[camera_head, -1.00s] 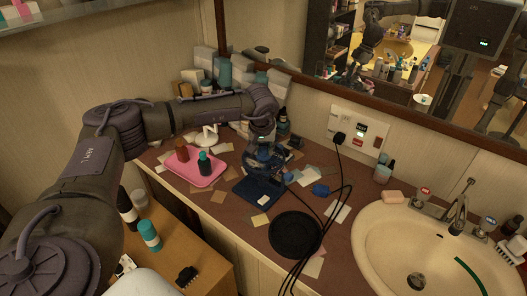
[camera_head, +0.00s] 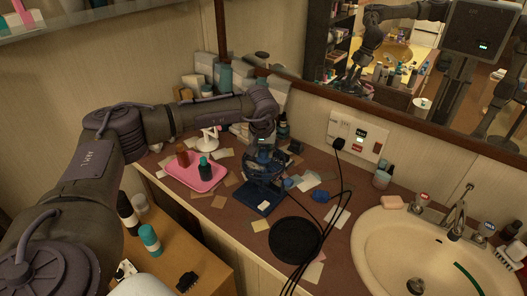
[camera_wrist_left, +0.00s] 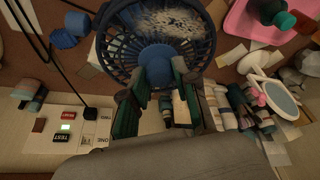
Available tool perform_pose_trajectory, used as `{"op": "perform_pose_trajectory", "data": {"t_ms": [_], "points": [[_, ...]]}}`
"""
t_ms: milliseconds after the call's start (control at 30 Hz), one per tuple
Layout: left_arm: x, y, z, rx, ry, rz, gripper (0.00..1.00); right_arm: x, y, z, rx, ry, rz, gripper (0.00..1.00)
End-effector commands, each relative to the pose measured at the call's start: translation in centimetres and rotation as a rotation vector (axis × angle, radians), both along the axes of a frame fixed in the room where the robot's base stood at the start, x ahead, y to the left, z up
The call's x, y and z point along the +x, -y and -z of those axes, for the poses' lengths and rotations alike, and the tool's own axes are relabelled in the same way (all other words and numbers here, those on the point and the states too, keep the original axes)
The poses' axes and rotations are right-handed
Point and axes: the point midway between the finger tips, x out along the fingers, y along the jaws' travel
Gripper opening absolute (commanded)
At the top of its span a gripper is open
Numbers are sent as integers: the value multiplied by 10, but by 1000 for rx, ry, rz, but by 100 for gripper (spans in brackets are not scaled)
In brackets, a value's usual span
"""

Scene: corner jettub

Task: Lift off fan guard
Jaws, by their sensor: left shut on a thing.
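A small blue desk fan stands on its dark blue base (camera_head: 262,196) on the brown counter. Its round blue ribbed fan guard (camera_wrist_left: 160,35) fills the upper middle of the left wrist view, with pale dust behind the ribs. The guard shows small and partly covered in the head view (camera_head: 262,170). My left gripper (camera_wrist_left: 160,78) reaches down over the fan from behind, its green-tipped fingers shut on the guard's near rim. The guard appears to be still at the fan; I cannot tell whether it is apart from the fan body. My right gripper is out of view.
A pink tray (camera_head: 197,176) with two bottles lies left of the fan. A round black disc (camera_head: 295,240) and black cables lie in front. The sink (camera_head: 440,250) is at right, the mirror behind. Loose cards and a blue lump (camera_head: 320,196) lie around the fan.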

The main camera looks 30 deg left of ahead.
Motion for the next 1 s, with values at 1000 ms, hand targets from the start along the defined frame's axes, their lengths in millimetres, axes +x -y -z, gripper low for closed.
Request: {"op": "perform_pose_trajectory", "data": {"t_ms": [1000], "points": [[0, 0, -43, 0, 1, 0, 0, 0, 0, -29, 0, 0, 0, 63]]}}
